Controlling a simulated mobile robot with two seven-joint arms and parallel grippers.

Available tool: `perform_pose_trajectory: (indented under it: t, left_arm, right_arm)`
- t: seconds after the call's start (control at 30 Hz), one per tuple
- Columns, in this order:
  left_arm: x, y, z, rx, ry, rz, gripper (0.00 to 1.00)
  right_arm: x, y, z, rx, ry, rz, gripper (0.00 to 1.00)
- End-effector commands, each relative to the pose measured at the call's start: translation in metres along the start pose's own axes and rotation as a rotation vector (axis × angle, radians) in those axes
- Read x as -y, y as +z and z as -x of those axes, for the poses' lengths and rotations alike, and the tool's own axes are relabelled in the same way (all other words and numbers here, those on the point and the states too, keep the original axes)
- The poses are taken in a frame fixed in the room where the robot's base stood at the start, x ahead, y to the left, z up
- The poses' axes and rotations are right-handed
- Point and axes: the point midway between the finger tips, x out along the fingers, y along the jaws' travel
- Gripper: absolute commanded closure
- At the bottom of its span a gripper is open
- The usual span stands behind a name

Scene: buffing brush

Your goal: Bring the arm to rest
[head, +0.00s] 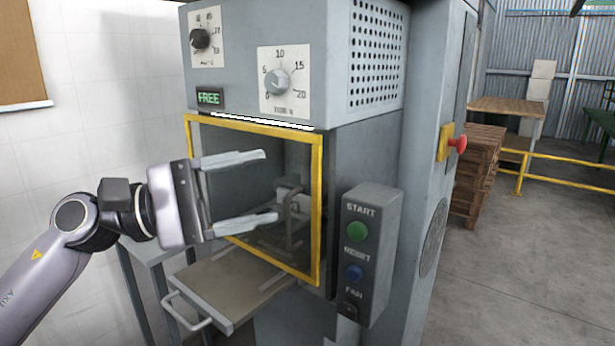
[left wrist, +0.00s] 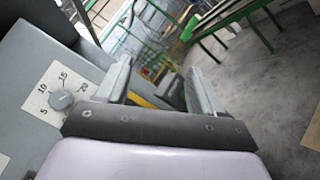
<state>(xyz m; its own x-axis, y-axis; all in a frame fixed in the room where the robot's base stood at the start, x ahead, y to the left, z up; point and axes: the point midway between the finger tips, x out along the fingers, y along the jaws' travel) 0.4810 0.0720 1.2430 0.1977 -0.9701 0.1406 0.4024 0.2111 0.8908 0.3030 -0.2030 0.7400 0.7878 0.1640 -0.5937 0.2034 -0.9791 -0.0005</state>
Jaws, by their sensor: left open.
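My left gripper (head: 268,187) comes in from the left in the head view, in front of the yellow-framed opening of a grey machine (head: 375,120). Its two fingers are spread apart with nothing between them. The left wrist view also shows the open fingers (left wrist: 160,88), with the machine's dial (left wrist: 62,99) to their left. In the head view a metal fixture (head: 292,205) is partly visible inside the machine, behind the fingers. My right gripper is not in view.
A control box (head: 368,255) with green and blue buttons is right of the opening. A tray with a handle (head: 225,290) sticks out below. A red stop button (head: 457,144) is on the machine's side. Pallets (head: 478,172) and a yellow rail (head: 570,157) stand at right; open floor lies before them.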

Motion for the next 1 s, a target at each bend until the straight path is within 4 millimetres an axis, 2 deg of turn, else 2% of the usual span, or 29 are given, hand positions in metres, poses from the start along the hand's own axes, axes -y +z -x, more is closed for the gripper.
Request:
perform_pose_trajectory:
  t: [0.1, 0.27, 0.47, 0.67, 0.87, 0.9, 0.97, 1.0]
  left_arm:
    - [0.021, -0.013, 0.004, 0.051, 0.14, 0.385, 0.33]
    - [0.047, -0.038, 0.018, 0.12, 0.336, 0.903, 0.33]
    - [0.095, -0.078, 0.05, 0.22, 0.614, 1.543, 0.33]
    - [0.168, -0.117, 0.092, 0.359, 0.953, 2.147, 0.33]
    - [0.268, -0.137, 0.142, 0.567, 1.4, 2.661, 0.33]
    - [0.291, -0.137, 0.152, -0.602, -1.457, -2.656, 0.33]
    - [0.326, -0.135, 0.168, -0.61, -1.433, -2.437, 0.33]
    - [0.35, -0.131, 0.177, -0.616, -1.417, -2.291, 0.33]
  right_arm:
    - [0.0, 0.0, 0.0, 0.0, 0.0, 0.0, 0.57]
    - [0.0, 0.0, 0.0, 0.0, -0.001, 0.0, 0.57]
    - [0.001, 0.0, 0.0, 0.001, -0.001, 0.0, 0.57]
    - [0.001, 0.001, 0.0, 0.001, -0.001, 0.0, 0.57]
    - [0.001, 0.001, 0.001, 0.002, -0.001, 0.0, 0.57]
    - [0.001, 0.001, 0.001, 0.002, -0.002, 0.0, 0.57]
    - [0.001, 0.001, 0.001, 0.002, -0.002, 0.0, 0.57]
    - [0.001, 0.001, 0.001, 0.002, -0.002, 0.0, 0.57]
